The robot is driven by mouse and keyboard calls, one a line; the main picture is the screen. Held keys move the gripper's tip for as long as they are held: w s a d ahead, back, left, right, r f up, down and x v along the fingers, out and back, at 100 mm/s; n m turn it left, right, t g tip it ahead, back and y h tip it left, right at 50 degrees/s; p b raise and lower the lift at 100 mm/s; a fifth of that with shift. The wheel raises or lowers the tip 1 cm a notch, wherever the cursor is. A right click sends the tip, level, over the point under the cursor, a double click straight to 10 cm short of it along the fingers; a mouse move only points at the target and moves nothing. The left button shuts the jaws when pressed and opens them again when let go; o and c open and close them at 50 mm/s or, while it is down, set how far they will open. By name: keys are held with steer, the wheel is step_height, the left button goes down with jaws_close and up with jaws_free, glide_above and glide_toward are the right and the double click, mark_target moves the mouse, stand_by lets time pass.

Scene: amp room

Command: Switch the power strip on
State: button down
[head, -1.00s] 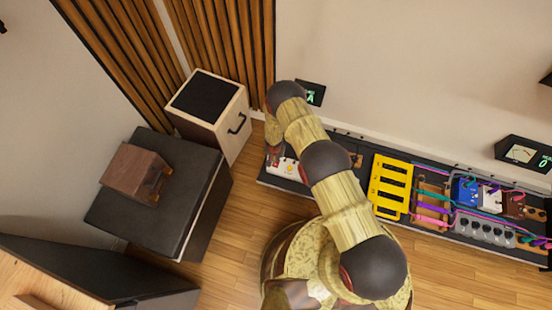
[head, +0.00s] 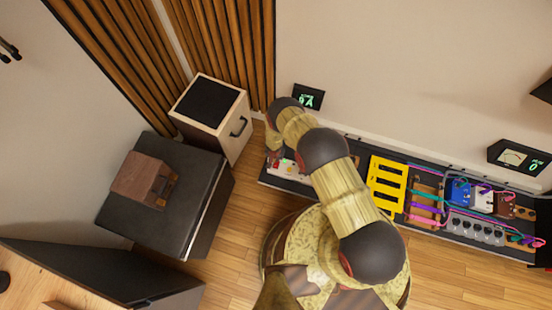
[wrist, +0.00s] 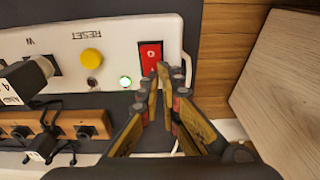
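The white power strip (wrist: 105,40) fills the upper left of the wrist view. It has a red rocker switch (wrist: 151,56), a lit green lamp (wrist: 125,82) and a yellow reset button (wrist: 92,57). A black plug sits in it at the left. My gripper (wrist: 169,74) has its fingertips close together at the lower right edge of the red switch. It looks shut and empty; whether it touches the switch I cannot tell. In the head view the strip (head: 289,170) lies at the left end of the dark board, partly hidden by my arm.
The dark board (head: 340,192) runs along the wall with a yellow slotted unit (head: 387,184) and several cabled pedals. A wooden box with a black top (head: 212,105) stands in the corner. A dark amp-like box (head: 190,205) is left of my arm; wood floor shows between.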

mark_target(277, 165)
steer(key=shift+s+d+f, duration=0.3)
steer(key=shift+s+d, duration=0.15)
steer(key=shift+s, duration=0.05)
steer(key=shift+s+p, duration=0.5)
steer(key=shift+p, duration=0.1)
steer(key=shift+s+a+r+p, duration=0.1)
steer(key=shift+s+a+p, duration=0.05)
steer(key=shift+s+p, duration=0.4)
steer(key=shift+w, duration=0.1)
steer(key=shift+w+a, duration=0.1)
steer(key=shift+w+a+r, duration=0.1)
steer(key=shift+r, duration=0.35)
step_height(277, 165, up, 13)
steer(key=s+p, duration=0.1)
steer(key=p, duration=0.4)
steer(key=shift+s+a+r, duration=0.15)
steer(key=shift+a, duration=0.1)
